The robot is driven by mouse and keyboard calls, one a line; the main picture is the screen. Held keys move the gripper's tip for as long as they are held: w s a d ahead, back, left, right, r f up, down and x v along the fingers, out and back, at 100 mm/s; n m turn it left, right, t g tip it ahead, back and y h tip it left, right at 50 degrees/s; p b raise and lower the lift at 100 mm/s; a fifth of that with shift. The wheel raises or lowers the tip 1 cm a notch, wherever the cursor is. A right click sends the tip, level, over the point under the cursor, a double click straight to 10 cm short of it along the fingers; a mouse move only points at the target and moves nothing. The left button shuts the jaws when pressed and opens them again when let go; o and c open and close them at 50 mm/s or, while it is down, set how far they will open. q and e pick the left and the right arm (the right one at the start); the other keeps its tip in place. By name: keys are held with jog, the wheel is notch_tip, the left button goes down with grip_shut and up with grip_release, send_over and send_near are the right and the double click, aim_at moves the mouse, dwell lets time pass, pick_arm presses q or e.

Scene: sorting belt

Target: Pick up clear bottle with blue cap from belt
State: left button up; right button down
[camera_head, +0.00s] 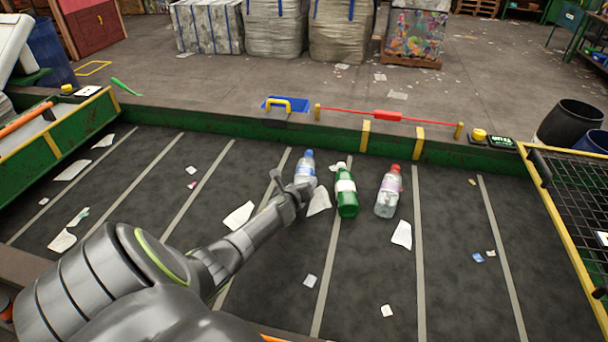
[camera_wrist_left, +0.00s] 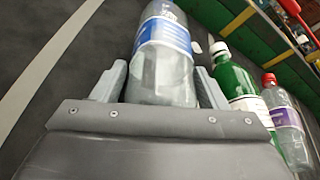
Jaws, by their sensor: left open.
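The clear bottle with a blue cap and blue label (camera_head: 305,168) lies on the dark belt (camera_head: 360,270) in the head view, its lower part hidden by my gripper. In the left wrist view the same bottle (camera_wrist_left: 165,55) lies between the fingers of my left gripper (camera_wrist_left: 160,82), its cap out of frame. My left gripper (camera_head: 292,190) is open, with a finger on each side of the bottle's lower end. Whether the fingers touch it I cannot tell. My right gripper is not in view.
A green bottle with a white cap (camera_head: 346,196) lies just right of the clear bottle. A clear bottle with a red cap (camera_head: 388,192) lies further right. Paper scraps are scattered on the belt. A green side wall (camera_head: 230,127) runs along the belt's far edge.

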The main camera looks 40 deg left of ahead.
pick_arm(q)
jog(key=c, duration=0.6)
